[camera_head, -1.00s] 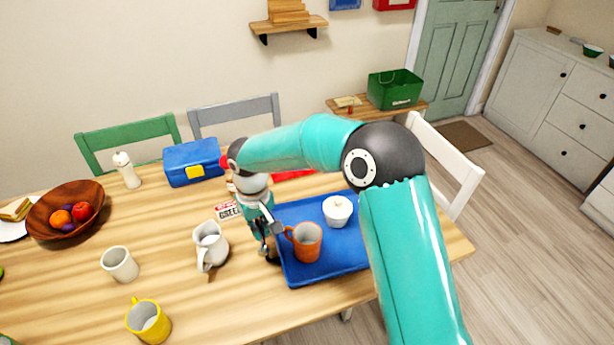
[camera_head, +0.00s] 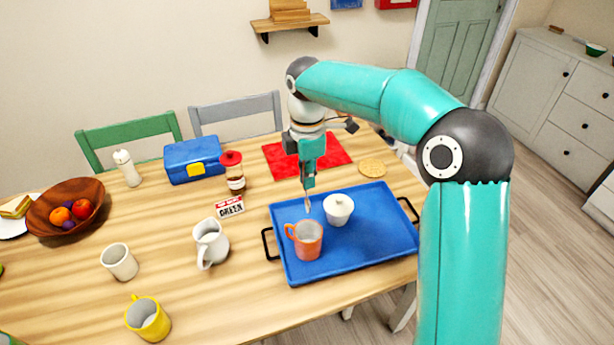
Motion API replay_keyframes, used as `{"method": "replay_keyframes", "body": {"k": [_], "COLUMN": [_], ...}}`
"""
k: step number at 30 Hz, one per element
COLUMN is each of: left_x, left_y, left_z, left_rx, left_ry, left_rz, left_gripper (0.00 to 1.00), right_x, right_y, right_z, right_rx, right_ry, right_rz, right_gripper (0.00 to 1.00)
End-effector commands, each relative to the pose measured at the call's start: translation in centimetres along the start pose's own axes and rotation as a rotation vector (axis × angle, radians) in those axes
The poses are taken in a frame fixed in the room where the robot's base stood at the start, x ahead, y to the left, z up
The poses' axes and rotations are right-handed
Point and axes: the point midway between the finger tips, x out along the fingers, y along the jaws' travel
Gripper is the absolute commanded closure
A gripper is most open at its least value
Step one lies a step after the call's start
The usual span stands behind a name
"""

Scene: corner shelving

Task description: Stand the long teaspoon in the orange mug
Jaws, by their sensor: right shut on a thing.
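The orange mug (camera_head: 309,246) stands upright on the blue tray (camera_head: 375,232), its handle to the left. My right gripper (camera_head: 308,184) points down, above and a little behind the mug in the picture. It is shut on the teaspoon (camera_head: 307,204), a small, thin, greyish piece of which shows below the fingers. The spoon's lower end appears just above the mug's far rim; I cannot tell whether it is over the opening. The rest of the spoon is hidden by the gripper. My left gripper is not in view.
A white jug (camera_head: 210,243), a red-lidded jar (camera_head: 234,175) and a sign card (camera_head: 230,206) are to the left. A red mat (camera_head: 335,154) lies behind. The tray's right side is clear.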

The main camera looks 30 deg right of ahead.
Motion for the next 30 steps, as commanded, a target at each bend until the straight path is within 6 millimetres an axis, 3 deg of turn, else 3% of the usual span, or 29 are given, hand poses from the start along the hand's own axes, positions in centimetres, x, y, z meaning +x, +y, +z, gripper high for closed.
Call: {"method": "replay_keyframes", "body": {"k": [8,30], "left_x": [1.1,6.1], "left_y": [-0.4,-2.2], "left_z": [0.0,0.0], "left_rx": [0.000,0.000], "left_ry": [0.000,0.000], "left_rz": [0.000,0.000], "left_gripper": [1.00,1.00], "right_x": [1.1,6.9], "right_y": [0.0,0.1], "right_z": [0.2,0.1], "right_rx": [0.006,0.005], "right_ry": [0.000,0.000], "right_rz": [0.000,-0.001], "right_gripper": [1.00,1.00]}}
